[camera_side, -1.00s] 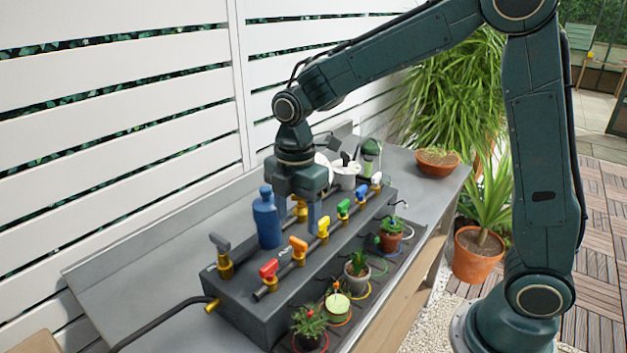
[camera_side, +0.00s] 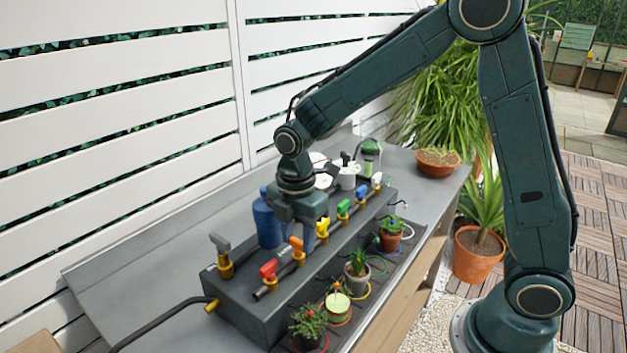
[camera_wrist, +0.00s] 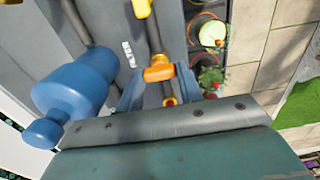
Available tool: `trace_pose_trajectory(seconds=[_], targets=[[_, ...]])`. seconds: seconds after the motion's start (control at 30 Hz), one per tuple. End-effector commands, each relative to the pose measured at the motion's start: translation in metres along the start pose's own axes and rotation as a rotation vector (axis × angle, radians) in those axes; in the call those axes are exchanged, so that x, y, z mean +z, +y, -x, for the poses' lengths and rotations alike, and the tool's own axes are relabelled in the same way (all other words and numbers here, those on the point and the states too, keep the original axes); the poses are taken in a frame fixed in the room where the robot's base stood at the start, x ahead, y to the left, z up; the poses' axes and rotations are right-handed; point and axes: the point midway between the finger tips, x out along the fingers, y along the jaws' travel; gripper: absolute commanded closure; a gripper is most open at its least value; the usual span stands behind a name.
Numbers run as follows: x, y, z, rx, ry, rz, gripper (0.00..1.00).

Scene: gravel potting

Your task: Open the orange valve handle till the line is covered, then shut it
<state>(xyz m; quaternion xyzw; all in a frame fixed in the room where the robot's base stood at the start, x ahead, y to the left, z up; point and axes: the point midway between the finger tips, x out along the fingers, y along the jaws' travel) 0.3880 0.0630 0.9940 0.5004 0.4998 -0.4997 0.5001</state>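The orange valve handle (camera_side: 297,244) sits on the pipe rail between the red handle (camera_side: 268,269) and the yellow handle (camera_side: 322,227). In the wrist view the orange handle (camera_wrist: 158,71) lies between my two fingers, with visible gaps beside it. My gripper (camera_side: 298,232) is open, pointing down just above this handle.
A blue bottle (camera_side: 267,220) stands close behind my gripper. A grey handle (camera_side: 220,244) is at the left end, and green (camera_side: 343,208) and blue handles are farther right. Several potted plants line the front edge. White vessels stand at the back.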

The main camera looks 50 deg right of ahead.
Motion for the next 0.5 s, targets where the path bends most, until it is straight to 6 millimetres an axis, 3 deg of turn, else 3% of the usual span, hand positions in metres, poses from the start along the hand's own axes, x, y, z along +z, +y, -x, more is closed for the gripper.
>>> trace_pose_trajectory(seconds=[0.5], targets=[[0.0002, -0.0001, 0.0004, -0.001, 0.0, -0.065, 0.86]])
